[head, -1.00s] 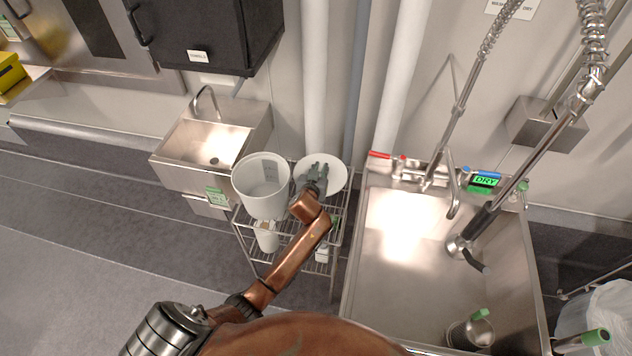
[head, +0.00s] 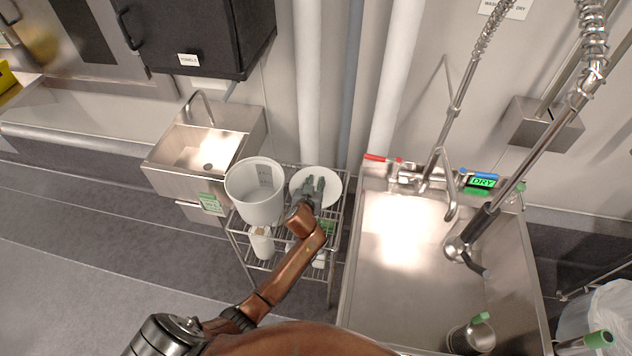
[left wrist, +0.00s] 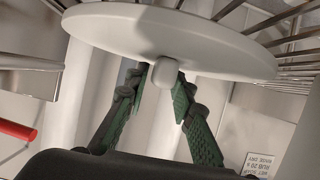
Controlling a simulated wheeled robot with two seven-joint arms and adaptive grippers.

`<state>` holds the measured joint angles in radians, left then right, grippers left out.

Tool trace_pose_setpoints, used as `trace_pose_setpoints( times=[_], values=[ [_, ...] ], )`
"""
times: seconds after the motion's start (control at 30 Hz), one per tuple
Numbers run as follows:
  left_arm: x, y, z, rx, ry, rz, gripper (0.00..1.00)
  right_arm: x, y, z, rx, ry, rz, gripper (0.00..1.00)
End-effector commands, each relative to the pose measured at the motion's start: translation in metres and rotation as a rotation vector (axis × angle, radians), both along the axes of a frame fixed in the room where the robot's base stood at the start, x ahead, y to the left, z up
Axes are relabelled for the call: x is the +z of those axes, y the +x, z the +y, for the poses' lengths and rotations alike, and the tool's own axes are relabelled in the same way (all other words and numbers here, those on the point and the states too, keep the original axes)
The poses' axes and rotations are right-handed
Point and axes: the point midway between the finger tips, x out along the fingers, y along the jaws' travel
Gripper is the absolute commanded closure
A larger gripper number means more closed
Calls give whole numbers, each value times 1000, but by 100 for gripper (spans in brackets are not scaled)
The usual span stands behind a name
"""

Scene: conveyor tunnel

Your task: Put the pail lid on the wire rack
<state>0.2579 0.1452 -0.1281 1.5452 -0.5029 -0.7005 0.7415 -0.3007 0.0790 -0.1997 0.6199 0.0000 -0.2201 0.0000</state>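The pail lid (head: 330,184) is a white disc with a small knob, over the right part of the wire rack's top shelf beside the pail (head: 252,205). In the left wrist view, the lid (left wrist: 110,25) lies close along the rack wires (left wrist: 295,45); I cannot tell whether it touches them. My left gripper (head: 314,182) comes down on the lid from above. In the left wrist view, its green-padded fingers (left wrist: 163,88) stand on both sides of the knob, closed around it. The wire rack (head: 236,240) stands between two sinks. My right gripper is out of view.
The open white pail fills the left of the top shelf. A white container (head: 261,243) stands on a lower shelf. A small sink (head: 178,172) is on the left and a large basin (head: 400,290) close on the right. Pipes (head: 308,90) rise behind the rack.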

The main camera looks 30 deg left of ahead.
Motion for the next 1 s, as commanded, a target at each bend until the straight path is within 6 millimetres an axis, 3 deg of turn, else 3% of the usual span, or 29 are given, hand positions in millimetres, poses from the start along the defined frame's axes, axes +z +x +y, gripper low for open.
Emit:
trace_pose_setpoints(
  times=[0.1, 0.47, 1.0],
  values=[
    [0, 0, 0, 0, 0, 0, 68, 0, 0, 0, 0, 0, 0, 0],
    [6, -1, 0, -1, 1, -2, 67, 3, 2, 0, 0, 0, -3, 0],
    [45, -89, -23, 2, -1, 0, 67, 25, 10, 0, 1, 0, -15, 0]
  ],
)
